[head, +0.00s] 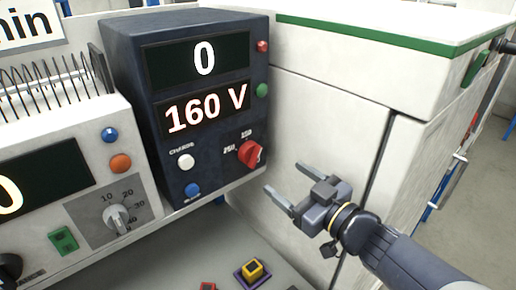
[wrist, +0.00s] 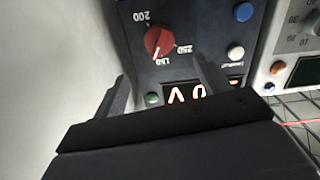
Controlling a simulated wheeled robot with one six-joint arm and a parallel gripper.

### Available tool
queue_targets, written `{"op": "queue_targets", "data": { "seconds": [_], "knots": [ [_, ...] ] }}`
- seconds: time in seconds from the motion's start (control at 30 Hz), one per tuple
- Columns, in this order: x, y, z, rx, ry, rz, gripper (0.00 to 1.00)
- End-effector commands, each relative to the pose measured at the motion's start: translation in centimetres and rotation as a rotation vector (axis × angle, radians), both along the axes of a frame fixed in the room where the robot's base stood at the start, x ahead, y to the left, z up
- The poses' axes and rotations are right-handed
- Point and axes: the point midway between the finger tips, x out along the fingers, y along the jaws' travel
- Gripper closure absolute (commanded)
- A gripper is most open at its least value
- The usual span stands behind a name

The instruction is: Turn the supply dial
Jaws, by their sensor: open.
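The supply unit (head: 122,52) is a dark blue box with two displays, reading "0" above and "160 V" below. Its red supply dial (head: 250,153) is at the lower right of its front panel. My gripper (head: 284,184) is open and empty, in front of the panel and to the right of the dial, apart from it. In the wrist view the picture is upside down; the red dial (wrist: 159,43) shows beyond the fingers, with its white pointer line near the "150" mark. My open gripper fingers (wrist: 165,85) show on either side there.
A white button (head: 186,161) and a blue button (head: 192,189) sit left of the dial. A light-coloured unit with a grey knob (head: 117,218) stands at left. A white cabinet (head: 320,120) is close behind my gripper.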

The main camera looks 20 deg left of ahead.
Motion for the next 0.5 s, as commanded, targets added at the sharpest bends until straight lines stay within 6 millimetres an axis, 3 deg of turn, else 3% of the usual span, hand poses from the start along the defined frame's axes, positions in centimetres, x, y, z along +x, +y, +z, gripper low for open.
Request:
{"op": "queue_targets", "data": {
  "seconds": [0.5],
  "knots": [
    [3.6,7.2,0.0,-0.001,0.003,0.004,0.29]
  ]
}}
